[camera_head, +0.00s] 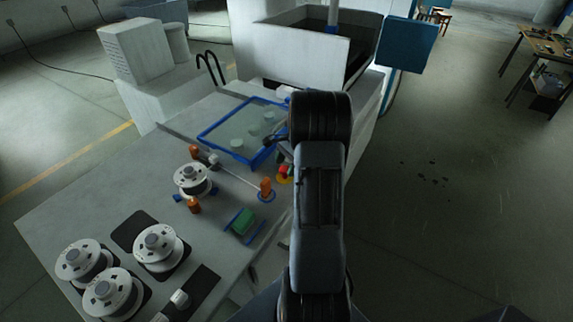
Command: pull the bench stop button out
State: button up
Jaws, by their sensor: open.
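The bench stop button (284,171) is a small red knob on a yellow base, at the right edge of the grey bench. It shows just left of my arm, which partly covers that edge. My gripper (279,139) shows only as a small dark part left of my arm's wrist, above the bench between the blue-rimmed tray and the button. It is open and appears apart from the button. Most of it is hidden behind the arm, and I cannot tell the exact gap or whether the button is in or out.
The blue-rimmed tray (205,136) lies behind the button. Several white spools (161,247) stand on the bench's near left. Open floor (440,230) lies to the right.

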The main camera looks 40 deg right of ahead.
jog(key=b+v, duration=0.1)
jog(key=v, duration=1.2)
jog(key=shift+r, duration=0.4)
notch_tip(320, 180, down, 4)
jog(key=s+a+n+h, duration=0.2)
jog(key=n, duration=0.3)
jog(key=s+a+r+n+t+h, duration=0.1)
jog(key=s+a+n, duration=0.2)
jog(key=a, duration=0.6)
jog(key=s+a+r+n+t, duration=0.1)
jog(key=s+a+r+n, duration=0.1)
jog(key=a+n, duration=0.4)
jog(key=s+a+r+n+t+h, duration=0.1)
jog(key=s+a+n, duration=0.3)
jog(key=a, duration=0.9)
jog(key=shift+s+r+n+t+h, duration=0.3)
jog(key=shift+s+r+n+t, duration=0.15)
jog(key=shift+s+r, duration=0.2)
